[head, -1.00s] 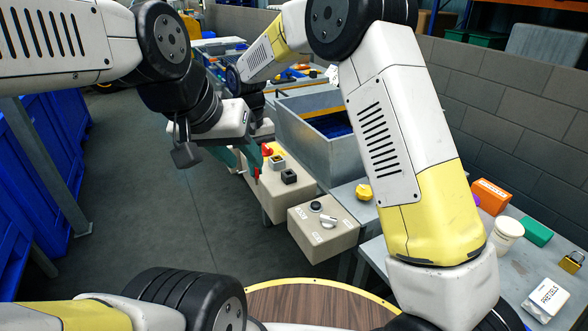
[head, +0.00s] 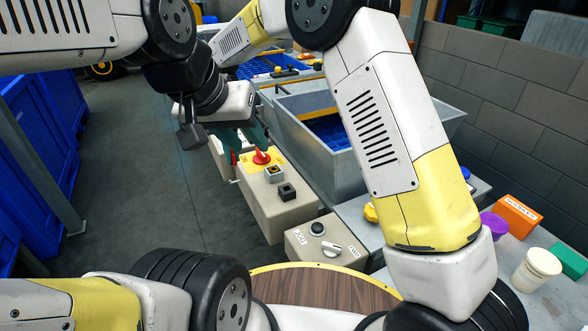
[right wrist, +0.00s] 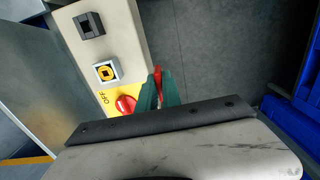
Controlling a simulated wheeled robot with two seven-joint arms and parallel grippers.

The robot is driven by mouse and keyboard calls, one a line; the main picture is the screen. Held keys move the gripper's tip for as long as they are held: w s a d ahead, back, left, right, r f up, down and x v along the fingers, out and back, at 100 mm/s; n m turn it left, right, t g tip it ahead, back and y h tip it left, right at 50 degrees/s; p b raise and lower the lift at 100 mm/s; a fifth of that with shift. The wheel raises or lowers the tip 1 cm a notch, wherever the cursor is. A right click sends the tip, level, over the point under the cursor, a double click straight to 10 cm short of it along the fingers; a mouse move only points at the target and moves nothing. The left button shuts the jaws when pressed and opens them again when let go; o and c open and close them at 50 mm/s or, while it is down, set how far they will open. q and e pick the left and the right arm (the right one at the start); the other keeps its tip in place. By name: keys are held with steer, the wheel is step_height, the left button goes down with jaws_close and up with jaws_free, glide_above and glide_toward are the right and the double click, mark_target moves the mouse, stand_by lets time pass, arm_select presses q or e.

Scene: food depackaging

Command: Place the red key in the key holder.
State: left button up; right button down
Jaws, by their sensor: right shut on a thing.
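The red key (right wrist: 158,76) is between the green fingers of my right gripper (right wrist: 158,92), which is shut on it. In the head view the key (head: 233,157) shows as a small red piece left of the beige control box (head: 285,212), over the floor side. The box top has a red knob (head: 262,157) on a yellow plate marked OFF, a light square socket with a yellow centre (head: 275,173) and a black square fitting (head: 287,191). I cannot tell which is the key holder.
A second beige box (head: 326,245) with a dark knob stands nearer. A grey metal bin (head: 345,165) is to the right. A table at right holds an orange box (head: 517,213), a purple cup (head: 493,226) and a cream jar (head: 537,268). Open floor lies left, with blue bins beyond.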

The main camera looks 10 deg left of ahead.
steer(key=d, duration=0.4)
steer(key=s+d, duration=0.1)
steer(key=d, duration=0.4)
steer(key=s+d+f, duration=0.1)
steer(key=d, duration=0.3)
steer(key=shift+d, duration=0.35)
steer(key=shift+s+d+f, duration=0.2)
steer(key=shift+d+f, duration=0.4)
steer(key=shift+d, duration=0.1)
steer(key=shift+f, duration=1.3)
steer(key=shift+f, duration=0.15)
steer(key=c, duration=1.5)
jaws_free()
steer(key=shift+c, duration=0.2)
